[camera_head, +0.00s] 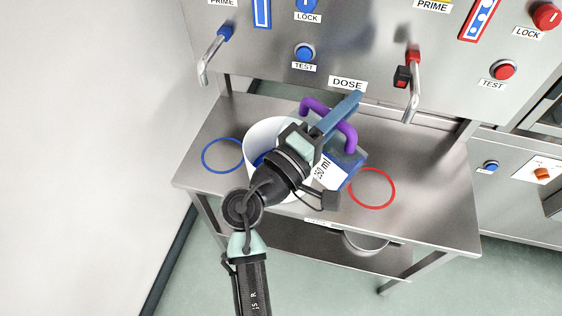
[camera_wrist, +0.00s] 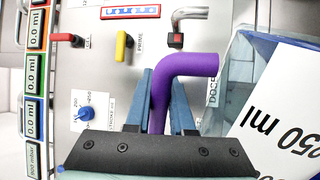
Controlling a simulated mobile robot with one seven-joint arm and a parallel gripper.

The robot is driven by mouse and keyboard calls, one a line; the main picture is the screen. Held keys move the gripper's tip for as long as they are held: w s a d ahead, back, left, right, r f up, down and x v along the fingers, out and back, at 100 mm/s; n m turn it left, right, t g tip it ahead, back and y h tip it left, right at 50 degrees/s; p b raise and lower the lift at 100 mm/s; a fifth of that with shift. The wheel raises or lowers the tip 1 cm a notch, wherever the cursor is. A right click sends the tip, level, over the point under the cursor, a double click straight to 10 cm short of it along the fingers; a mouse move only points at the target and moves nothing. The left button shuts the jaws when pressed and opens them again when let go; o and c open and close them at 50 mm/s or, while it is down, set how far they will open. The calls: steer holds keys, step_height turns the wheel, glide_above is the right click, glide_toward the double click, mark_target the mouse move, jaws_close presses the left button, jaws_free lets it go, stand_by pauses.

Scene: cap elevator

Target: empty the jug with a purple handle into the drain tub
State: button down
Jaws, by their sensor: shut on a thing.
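The jug (camera_head: 350,168) is clear with a bluish tint and a white "250 ml" label. It looks tilted in the head view and fills the right side of the wrist view (camera_wrist: 240,75). My gripper (camera_head: 340,115) is shut on its purple handle (camera_head: 312,106); in the wrist view the handle (camera_wrist: 195,66) runs between the two blue fingers (camera_wrist: 166,95). A white round tub (camera_head: 262,130) stands on the steel table, partly hidden by my wrist, with some blue showing inside. The jug is right of the tub in the picture; I cannot tell its height or its contents.
A blue ring (camera_head: 207,165) and a red ring (camera_head: 372,204) mark the steel table (camera_head: 430,205). A blue-handled spout (camera_head: 208,60) and a red-handled spout (camera_head: 413,85) jut from the panel behind. A metal bowl (camera_head: 365,244) sits beneath the tabletop.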

steer(key=shift+r, duration=0.1)
steer(key=shift+w+a+r+n+p, duration=0.2)
steer(key=shift+w+a+n+p, duration=0.15)
steer(key=shift+n+p, duration=0.15)
steer(key=shift+r, duration=0.1)
steer(key=shift+w+a+r+n+t+y+p, duration=0.2)
steer(key=shift+w+a+n+t+y+p, duration=0.05)
steer(key=shift+n+t+y+p, duration=0.05)
steer(key=shift+w+a, duration=0.1)
steer(key=shift+r+n, duration=0.1)
steer(key=shift+n, duration=0.2)
steer(key=shift+w+a+r+n+p, duration=0.15)
steer(key=shift+w+a+n+p, duration=0.25)
steer(key=shift+p, duration=0.1)
stand_by(0.4)
